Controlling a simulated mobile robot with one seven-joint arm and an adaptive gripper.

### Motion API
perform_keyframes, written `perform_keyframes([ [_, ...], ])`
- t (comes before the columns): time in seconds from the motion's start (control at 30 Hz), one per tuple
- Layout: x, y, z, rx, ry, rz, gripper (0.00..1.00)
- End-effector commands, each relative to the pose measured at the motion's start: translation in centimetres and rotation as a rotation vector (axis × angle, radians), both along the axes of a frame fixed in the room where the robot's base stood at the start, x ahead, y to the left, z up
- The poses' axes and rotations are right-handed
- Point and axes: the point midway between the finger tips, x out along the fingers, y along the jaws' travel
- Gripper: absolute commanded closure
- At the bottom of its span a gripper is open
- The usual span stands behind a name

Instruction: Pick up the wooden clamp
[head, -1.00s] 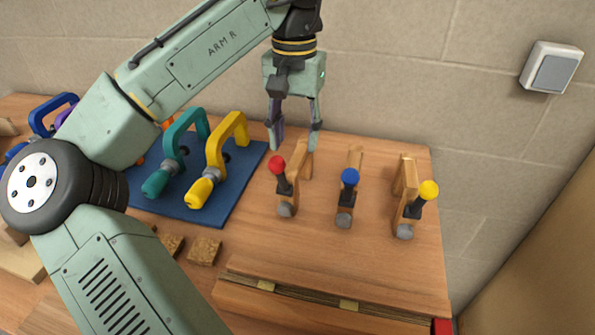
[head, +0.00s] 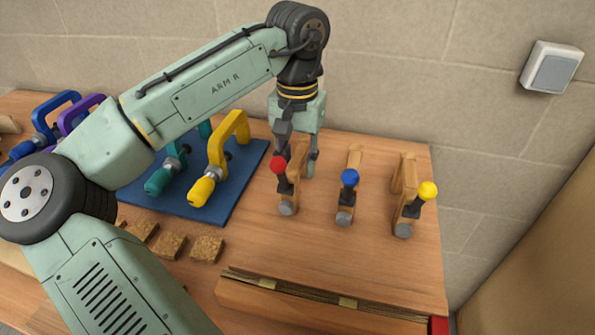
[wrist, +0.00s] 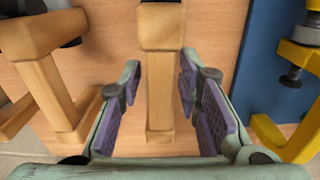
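Three wooden clamps stand in a row on the right of the bench: one with a red knob (head: 287,207), one with a blue knob (head: 344,216) and one with a yellow knob (head: 404,228). My gripper (head: 297,166) is low at the back of the red-knobbed clamp. In the wrist view this clamp's wooden bar (wrist: 160,100) lies between the two purple-padded fingers (wrist: 160,78), with a gap on each side. The gripper is open and holds nothing. Another wooden clamp (wrist: 45,75) shows at the left of the wrist view.
A blue mat (head: 225,208) left of the clamps holds a yellow clamp (head: 216,165) and a teal clamp (head: 165,176). Several cork blocks (head: 207,249) lie in front. A wooden piece with dark layered strips (head: 320,297) lies at the front edge. The wall stands behind.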

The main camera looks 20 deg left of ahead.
Motion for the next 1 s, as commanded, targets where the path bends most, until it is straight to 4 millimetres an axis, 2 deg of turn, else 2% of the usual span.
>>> perform_keyframes([
  [0.43, 0.0, 0.0, 0.0, 0.000, 0.000, 0.000, 1.00],
  [0.77, 0.0, 0.0, 0.2, 0.000, -0.001, 0.000, 1.00],
  [0.87, 0.1, 0.0, 1.0, 0.000, -0.003, 0.001, 1.00],
  [1.0, 0.1, -0.1, 3.4, 0.001, -0.004, -0.001, 1.00],
])
